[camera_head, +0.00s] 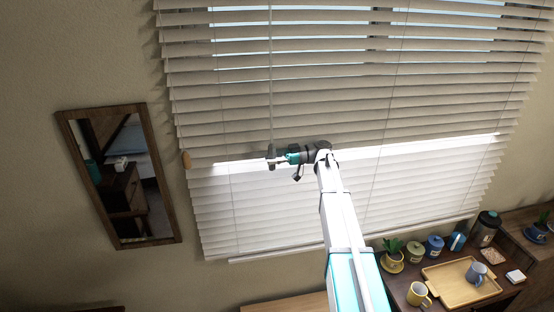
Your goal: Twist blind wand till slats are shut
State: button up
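The window blind (330,60) fills the upper middle and right of the view. Its upper slats are tilted with gaps between them, and blue-white daylight shows through near the top. A bright band crosses the middle of the blind; the paler slats below it look closer together. The thin wand (270,80) hangs down the left part of the blind and runs to my gripper (271,158). My gripper is at the wand's lower end, in front of the slats. The fingers are too small to show whether they are closed around the wand.
A framed mirror (160,180) hangs on the wall at left. At lower right, a desk holds a yellow tray (455,291), mugs, jars and a potted plant (392,250). My arm rises from the bottom.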

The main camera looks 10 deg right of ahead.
jog(key=o, duration=0.4)
jog(key=shift+a, duration=0.3)
jog(key=shift+o, duration=0.3)
jog(key=shift+d, duration=0.2)
jog(key=d, duration=1.2)
jog(key=shift+w, duration=0.3)
